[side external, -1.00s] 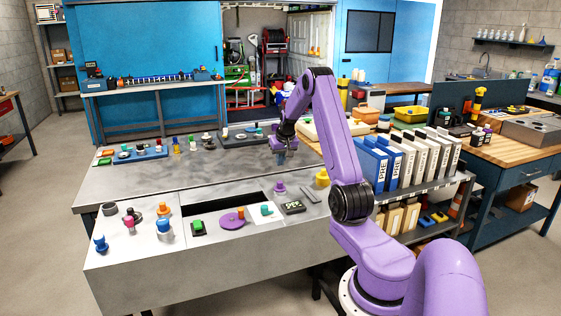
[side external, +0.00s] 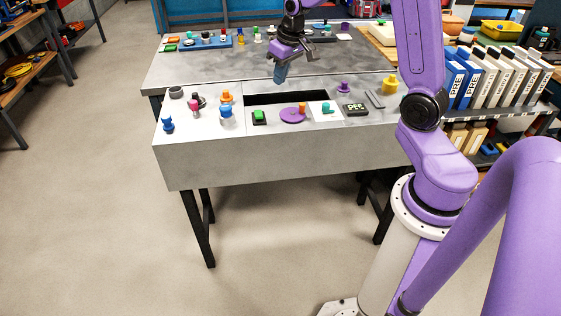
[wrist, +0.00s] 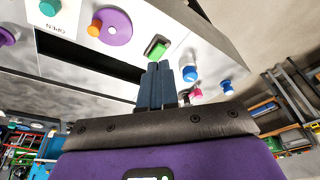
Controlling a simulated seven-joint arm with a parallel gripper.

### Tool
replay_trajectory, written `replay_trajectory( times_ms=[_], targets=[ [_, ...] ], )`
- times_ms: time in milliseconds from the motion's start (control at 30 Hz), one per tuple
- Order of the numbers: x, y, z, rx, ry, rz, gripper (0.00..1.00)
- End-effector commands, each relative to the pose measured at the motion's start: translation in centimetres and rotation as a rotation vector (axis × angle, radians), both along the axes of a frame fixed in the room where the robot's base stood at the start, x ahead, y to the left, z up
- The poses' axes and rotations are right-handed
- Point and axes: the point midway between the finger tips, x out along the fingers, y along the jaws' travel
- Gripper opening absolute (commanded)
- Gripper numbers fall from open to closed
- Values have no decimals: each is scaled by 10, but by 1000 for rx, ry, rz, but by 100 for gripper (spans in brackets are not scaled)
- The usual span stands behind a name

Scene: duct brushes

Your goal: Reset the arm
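My gripper (side external: 280,75) hangs above the metal bench (side external: 215,76), behind the dark slot (side external: 314,98) in its top. Its blue fingertips point down. In the wrist view the blue fingers (wrist: 160,85) are close together with no clear gap, and nothing is visibly held between them. The dark slot also shows in the wrist view (wrist: 85,60), left of the fingers. A green button (wrist: 157,47) on a dark base lies just beyond the fingertips there. No duct brush can be made out for certain.
Knobs and buttons line the bench front, including a purple disc (side external: 292,115), a blue-and-white knob (side external: 226,117) and a yellow piece (side external: 390,83). A blue tray (side external: 205,42) with small parts sits at the back left. Binders (side external: 490,78) stand on the right. The bench middle-left is clear.

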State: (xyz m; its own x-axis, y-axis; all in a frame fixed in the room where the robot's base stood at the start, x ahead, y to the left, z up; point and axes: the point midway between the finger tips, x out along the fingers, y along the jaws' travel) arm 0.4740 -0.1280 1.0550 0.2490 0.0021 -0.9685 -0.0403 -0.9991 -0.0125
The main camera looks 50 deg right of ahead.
Motion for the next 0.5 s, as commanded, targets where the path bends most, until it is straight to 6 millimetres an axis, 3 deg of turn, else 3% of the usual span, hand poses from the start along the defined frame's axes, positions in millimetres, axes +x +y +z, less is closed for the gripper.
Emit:
replay_trajectory(
  times_ms=[33,200,300,500],
  targets=[
    [-10,25,4,0,9,66,0],
    [-54,95,13,-4,49,270,0],
    [-86,128,16,-11,72,388,0],
    [-158,173,21,-34,115,625,0]
  ],
)
